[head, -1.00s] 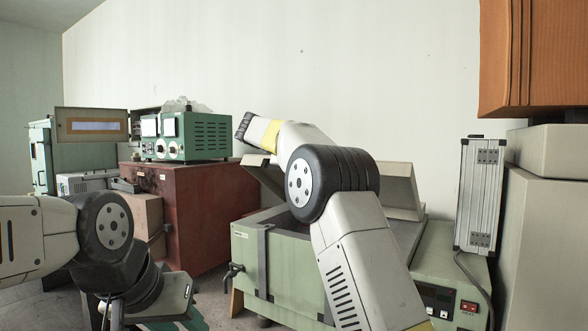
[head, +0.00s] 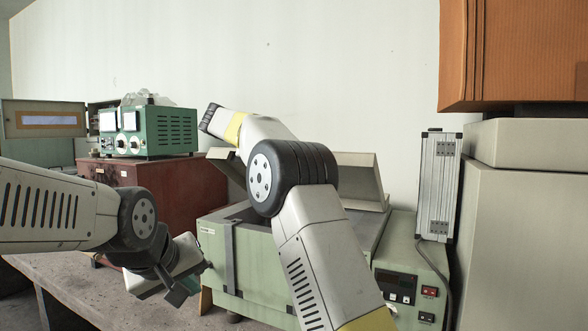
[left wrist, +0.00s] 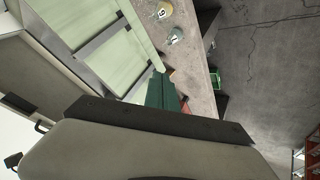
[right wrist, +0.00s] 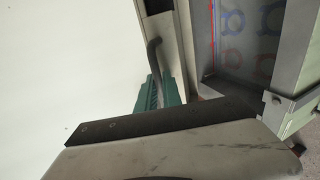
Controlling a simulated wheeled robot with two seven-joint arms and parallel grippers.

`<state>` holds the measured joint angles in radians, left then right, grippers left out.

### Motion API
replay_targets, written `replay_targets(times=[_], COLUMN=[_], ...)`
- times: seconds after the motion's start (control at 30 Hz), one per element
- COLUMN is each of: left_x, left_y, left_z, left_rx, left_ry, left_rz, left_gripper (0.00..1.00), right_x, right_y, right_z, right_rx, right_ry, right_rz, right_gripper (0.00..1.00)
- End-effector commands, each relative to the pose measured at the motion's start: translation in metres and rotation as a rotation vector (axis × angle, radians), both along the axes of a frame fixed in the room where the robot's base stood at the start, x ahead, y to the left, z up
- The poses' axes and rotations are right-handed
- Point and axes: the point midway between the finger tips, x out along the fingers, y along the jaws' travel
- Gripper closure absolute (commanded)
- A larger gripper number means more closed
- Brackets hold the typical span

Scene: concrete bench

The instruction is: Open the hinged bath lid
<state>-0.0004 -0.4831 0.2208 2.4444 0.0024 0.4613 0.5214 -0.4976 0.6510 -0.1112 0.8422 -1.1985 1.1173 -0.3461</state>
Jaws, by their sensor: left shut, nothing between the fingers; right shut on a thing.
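The pale green bath (head: 262,262) stands on the bench with a dark strap down its front. Its beige lid (head: 362,180) is raised and tilted at the back, partly hidden by my right arm. In the right wrist view my right gripper (right wrist: 160,78) is shut on a dark bent bar, apparently the lid handle (right wrist: 153,52); the bath's inside (right wrist: 250,40) shows beside it. The head view hides these fingers. My left gripper (head: 184,284) is shut and empty off the bath's left front corner. In the left wrist view its green fingers (left wrist: 160,82) are beside the bath's strapped side (left wrist: 125,45).
A green metered unit (head: 155,130) sits on a red-brown cabinet (head: 190,185) at left. A control box (head: 410,262) and a silver case (head: 438,185) stand right of the bath. Small numbered objects (left wrist: 175,36) lie on the bench. The bench front left is clear.

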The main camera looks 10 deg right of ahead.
Motion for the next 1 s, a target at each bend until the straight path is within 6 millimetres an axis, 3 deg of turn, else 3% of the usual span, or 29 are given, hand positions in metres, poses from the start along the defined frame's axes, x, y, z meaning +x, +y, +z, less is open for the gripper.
replay_targets(times=[0.1, 0.3, 0.6, 0.8, 1.0], left_x=[0.042, 0.098, 0.148, 0.164, 0.172], left_y=[-0.036, -0.106, -0.206, -0.242, -0.248], left_z=[0.000, 0.005, 0.034, 0.073, 0.105], left_rx=[-0.178, -0.587, -1.366, -1.889, -2.217], left_ry=[-0.033, -0.043, 0.150, 0.405, 0.612], left_rz=[0.125, 0.303, 0.517, 0.624, 0.669], left_gripper=[1.00, 1.00, 1.00, 1.00, 1.00], right_x=[0.000, 0.000, 0.000, 0.000, 0.000], right_y=[-0.001, -0.001, -0.001, -0.001, -0.001], right_z=[-0.001, -0.001, -0.001, -0.001, -0.001], right_rx=[-0.002, -0.002, -0.002, -0.001, -0.001], right_ry=[0.001, 0.001, 0.001, 0.002, 0.002], right_rz=[-0.001, -0.001, -0.001, -0.001, -0.001], right_gripper=[1.00, 1.00, 1.00, 1.00, 1.00])
